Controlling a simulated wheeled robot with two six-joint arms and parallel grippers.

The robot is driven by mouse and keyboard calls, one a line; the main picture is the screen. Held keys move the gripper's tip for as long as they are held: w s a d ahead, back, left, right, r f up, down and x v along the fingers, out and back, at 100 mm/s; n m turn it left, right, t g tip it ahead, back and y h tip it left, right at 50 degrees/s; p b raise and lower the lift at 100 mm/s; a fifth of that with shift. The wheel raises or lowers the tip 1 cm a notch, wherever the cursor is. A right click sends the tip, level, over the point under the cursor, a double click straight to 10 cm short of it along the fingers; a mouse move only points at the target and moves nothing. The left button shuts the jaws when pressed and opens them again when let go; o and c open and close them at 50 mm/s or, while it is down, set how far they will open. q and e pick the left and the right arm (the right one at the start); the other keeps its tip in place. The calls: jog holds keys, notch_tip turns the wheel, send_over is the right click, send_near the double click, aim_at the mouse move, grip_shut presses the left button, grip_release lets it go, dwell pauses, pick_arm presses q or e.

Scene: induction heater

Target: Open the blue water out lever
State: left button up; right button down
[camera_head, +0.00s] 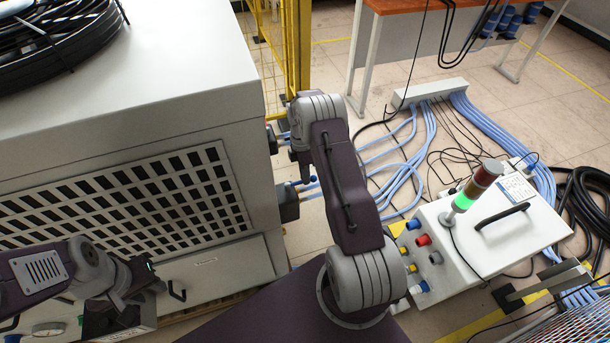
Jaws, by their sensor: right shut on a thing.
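The large white cabinet (150,110) fills the left, with dark fittings on its right side. A small blue lever (301,182) shows beside the lower fitting (286,205), at the cabinet's right edge. My right arm reaches up the middle. Its gripper (302,172) points down at the lever and is shut on it; the wrist hides much of the grip. My left gripper (143,277) is at the lower left, in front of the cabinet's lower panel and apart from the lever. Its jaws are too dark and angled to tell open from shut.
A white control box (500,235) with coloured buttons and a lit green signal tower (466,197) stands at the right. Blue hoses and black cables (440,150) cover the floor behind. A yellow fence (297,50) and an orange-topped table (400,5) are further back.

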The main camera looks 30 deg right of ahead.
jog(key=c, duration=1.4)
grip_release()
jog(key=shift+w, duration=0.1)
jog(key=shift+c, duration=0.2)
notch_tip(320, 180, up, 9)
jog(key=w+p, duration=0.1)
jog(key=shift+w+d, duration=0.15)
jog(key=shift+w, duration=0.2)
jog(key=shift+f, duration=0.1)
